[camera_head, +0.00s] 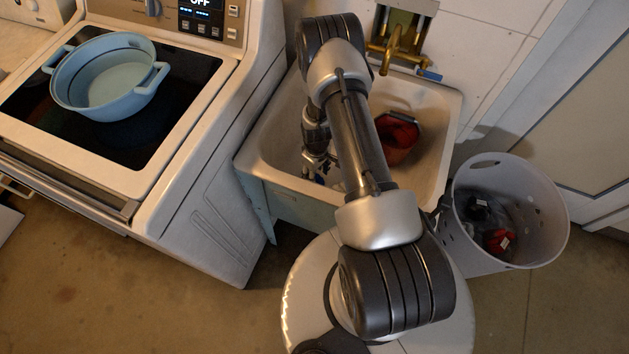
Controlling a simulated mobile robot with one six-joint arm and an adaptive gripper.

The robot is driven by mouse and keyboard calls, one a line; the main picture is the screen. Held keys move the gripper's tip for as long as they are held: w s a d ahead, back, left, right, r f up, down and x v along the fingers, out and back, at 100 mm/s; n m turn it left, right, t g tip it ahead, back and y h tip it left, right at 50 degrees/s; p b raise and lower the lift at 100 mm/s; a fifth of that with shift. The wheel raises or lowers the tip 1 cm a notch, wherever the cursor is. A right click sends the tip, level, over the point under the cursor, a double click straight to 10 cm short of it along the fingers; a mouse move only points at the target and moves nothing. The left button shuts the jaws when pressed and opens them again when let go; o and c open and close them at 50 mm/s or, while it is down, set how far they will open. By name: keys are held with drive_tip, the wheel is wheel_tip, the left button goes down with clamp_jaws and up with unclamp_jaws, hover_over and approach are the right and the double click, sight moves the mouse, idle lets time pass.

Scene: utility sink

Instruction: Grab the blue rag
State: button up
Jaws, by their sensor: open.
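My gripper (319,170) is open and reaches down into the left part of the utility sink (268,145). A small patch of blue shows right at its fingertips. It is too small and too covered by the gripper and arm to tell whether it is the blue rag or whether the fingers touch it. No other blue cloth is clearly visible. My arm crosses over the middle of the sink and hides part of the basin.
A red container (397,138) sits in the sink's right part. A brass faucet (393,45) is at the back wall. A white perforated basket (545,215) holding dark and red items stands right. A blue pot (108,82) sits on the stove (150,170) at left.

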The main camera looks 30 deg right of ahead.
clamp_jaws()
idle(0.4)
drive_tip(key=shift+r, duration=0.1)
